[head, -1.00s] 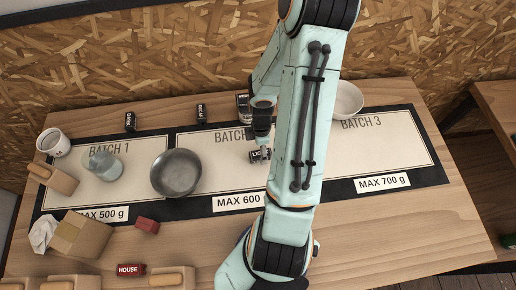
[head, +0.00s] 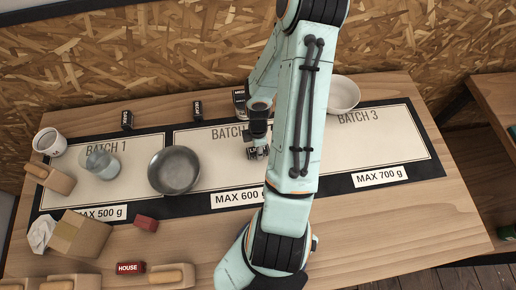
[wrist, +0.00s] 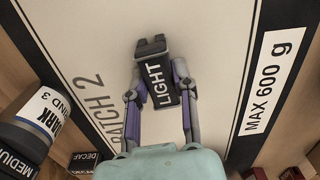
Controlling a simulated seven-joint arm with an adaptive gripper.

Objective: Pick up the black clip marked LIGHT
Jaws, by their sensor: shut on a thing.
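The black clip marked LIGHT (wrist: 160,86) shows in the wrist view, its white lettering facing the camera. My gripper (wrist: 157,80) has its two fingers against the clip's sides, shut on it. The clip is over the pale Batch 2 panel; I cannot tell whether it touches it. In the head view my gripper (head: 257,152) is at the middle panel, and the fingers and arm hide most of the clip.
Two black clips (head: 127,120) (head: 197,110) stand along the back. A grey metal bowl (head: 174,170) sits left of my gripper, and a white bowl (head: 342,94) sits behind my arm. A red HOUSE clip (head: 130,268) lies at the front. The Batch 3 panel (head: 395,145) is largely clear.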

